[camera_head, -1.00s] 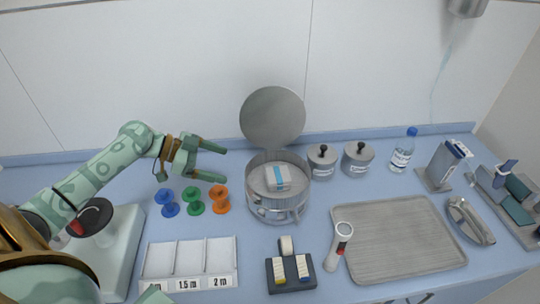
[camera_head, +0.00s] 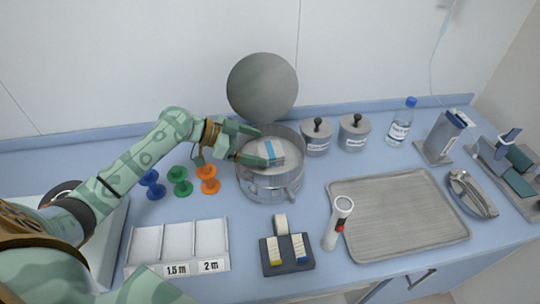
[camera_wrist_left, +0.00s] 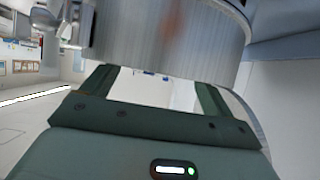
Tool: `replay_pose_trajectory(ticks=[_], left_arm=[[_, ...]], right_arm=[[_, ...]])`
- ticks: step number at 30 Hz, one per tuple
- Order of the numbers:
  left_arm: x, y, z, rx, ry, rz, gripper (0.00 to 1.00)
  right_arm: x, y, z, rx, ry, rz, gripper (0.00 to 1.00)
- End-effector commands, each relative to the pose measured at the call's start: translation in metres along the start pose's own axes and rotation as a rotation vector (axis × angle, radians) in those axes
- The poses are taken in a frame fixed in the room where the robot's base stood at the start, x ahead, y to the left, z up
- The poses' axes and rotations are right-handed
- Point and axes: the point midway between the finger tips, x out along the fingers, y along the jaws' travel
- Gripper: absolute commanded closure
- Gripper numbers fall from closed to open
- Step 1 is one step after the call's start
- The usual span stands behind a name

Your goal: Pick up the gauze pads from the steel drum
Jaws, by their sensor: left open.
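The steel drum (camera_head: 268,187) stands open on the blue counter, its round lid (camera_head: 262,87) tilted up behind it. The gauze pads (camera_head: 272,152), a white stack with a blue band, lie in the drum. My left gripper (camera_head: 262,145) is open at the drum's left rim, its fingers reaching over the opening near the pads. Part of the pads is hidden behind a finger. In the left wrist view, the drum's steel wall (camera_wrist_left: 165,35) fills the top, beyond the two green fingers (camera_wrist_left: 155,85). My right gripper is not in view.
Blue, green and orange spools (camera_head: 180,181) stand left of the drum. Two lidded steel jars (camera_head: 316,141) stand close on its right. A white divided tray (camera_head: 178,245), a dark block (camera_head: 286,255), a white handheld device (camera_head: 338,224) and a steel tray (camera_head: 398,216) are in front.

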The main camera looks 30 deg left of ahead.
Motion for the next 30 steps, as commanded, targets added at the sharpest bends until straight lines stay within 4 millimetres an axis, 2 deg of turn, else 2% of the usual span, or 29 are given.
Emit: replay_pose_trajectory(ticks=[1, 4, 12, 13, 15, 18, 30], left_arm=[[0.010, 0.001, 0.001, -0.001, 0.003, 0.001, 0.13], [0.023, 0.001, 0.002, -0.003, 0.001, 0.001, 0.13], [0.026, 0.000, 0.000, -0.002, -0.001, 0.000, 0.13], [0.026, 0.000, 0.000, -0.002, -0.001, 0.000, 0.18], [0.026, 0.001, 0.000, -0.002, -0.001, 0.000, 0.38], [0.026, 0.001, 0.001, -0.002, -0.001, 0.000, 0.60], [0.022, 0.000, -0.005, 0.001, -0.001, 0.000, 0.61]], right_arm=[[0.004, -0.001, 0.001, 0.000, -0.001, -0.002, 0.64], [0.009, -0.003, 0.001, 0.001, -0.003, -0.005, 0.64], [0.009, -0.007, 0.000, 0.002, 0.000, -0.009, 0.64], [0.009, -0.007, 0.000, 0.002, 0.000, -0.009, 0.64], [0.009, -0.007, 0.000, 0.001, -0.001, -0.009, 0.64], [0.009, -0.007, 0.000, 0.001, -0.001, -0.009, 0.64], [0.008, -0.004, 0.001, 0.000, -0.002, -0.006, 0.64]])
